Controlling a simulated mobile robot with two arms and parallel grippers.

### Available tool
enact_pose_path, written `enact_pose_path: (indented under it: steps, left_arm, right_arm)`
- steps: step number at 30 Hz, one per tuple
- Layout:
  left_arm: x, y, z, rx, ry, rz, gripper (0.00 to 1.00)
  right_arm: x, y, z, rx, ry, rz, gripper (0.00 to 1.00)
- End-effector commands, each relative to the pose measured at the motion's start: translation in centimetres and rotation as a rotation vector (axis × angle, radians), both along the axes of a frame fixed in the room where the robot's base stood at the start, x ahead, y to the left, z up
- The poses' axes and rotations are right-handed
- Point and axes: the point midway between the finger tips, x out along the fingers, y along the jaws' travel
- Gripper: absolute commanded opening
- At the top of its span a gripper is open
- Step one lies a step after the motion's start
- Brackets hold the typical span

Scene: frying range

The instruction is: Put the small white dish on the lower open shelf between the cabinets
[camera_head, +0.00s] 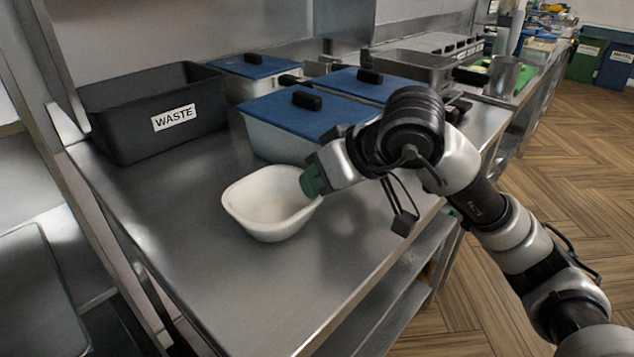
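The small white dish (262,207) stands upright on the steel counter (190,238), left of my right gripper, and looks empty. My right gripper (312,182) comes in from the right, its green fingertip part at the dish's right rim. Whether the fingers are around the rim or only beside it, I cannot tell. Open shelving (392,308) shows under the counter's right side, partly hidden by the counter top; I cannot see cabinets on both sides of it. My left gripper is not in view.
A black waste bin (150,139) stands at the counter's back left. Blue-lidded containers (283,114) stand behind the dish. The counter in front of the dish is clear. Wooden floor (478,300) lies open to the right.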

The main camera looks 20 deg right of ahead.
Motion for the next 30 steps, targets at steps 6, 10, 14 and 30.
enact_pose_path:
  steps: [6,10,14,30]
  left_arm:
    - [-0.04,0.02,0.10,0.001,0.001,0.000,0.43]
    - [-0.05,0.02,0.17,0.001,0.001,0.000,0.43]
    - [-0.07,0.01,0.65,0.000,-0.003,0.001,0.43]
    - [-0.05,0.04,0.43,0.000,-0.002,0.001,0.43]
  right_arm:
    - [0.00,0.01,-0.11,0.002,-0.004,0.000,0.00]
    - [-0.01,-0.01,-0.20,0.002,-0.004,0.000,0.00]
    - [0.00,-0.01,-0.29,0.001,-0.002,0.000,0.08]
    - [-0.09,-0.17,0.12,0.000,-0.003,-0.001,0.30]
